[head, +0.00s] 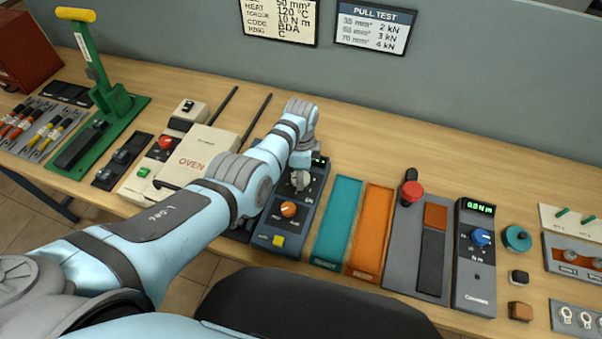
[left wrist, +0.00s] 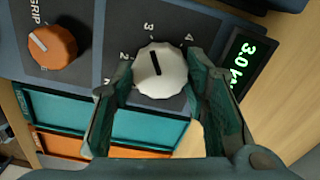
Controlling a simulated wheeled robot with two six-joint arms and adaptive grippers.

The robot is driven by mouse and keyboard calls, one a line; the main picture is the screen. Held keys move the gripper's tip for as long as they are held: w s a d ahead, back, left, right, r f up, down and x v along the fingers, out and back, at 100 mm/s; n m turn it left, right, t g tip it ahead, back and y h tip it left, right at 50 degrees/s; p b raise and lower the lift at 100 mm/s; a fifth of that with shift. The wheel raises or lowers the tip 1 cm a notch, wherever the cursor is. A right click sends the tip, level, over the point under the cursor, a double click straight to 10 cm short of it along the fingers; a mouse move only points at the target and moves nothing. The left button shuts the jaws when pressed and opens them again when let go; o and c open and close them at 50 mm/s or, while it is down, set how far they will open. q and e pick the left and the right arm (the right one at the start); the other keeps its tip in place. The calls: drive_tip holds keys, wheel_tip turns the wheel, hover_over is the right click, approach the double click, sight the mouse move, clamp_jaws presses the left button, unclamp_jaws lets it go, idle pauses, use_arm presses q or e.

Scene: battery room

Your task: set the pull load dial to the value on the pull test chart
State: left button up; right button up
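The pull tester (head: 283,212) is a dark blue box on the bench. Its white pull load dial (left wrist: 160,70) shows in the left wrist view, with the black pointer line toward the 3. The green display (left wrist: 243,62) beside it reads 3.0 k, its end cut off. My left gripper (left wrist: 158,72) is over the dial, fingers on either side, apparently with slight gaps; contact is hard to tell. In the head view my arm partly hides the tester. The pull test chart (head: 373,27) lists 35 mm² 2 kN, 50 mm² 3 kN, 70 mm² 4 kN. My right gripper is out of view.
An orange grip knob (left wrist: 52,45) sits beside the dial. A second chart (head: 279,19) hangs on the wall, its top line 50 mm². Teal (head: 338,214) and orange (head: 371,228) trays lie right of the tester; the oven (head: 190,158) stands left.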

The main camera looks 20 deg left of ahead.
use_arm(q)
drive_tip(key=o, duration=0.4)
drive_tip(key=shift+o, duration=0.2)
wheel_tip(320, 180, up, 12)
drive_tip(key=shift+f, duration=0.1)
idle(0.4)
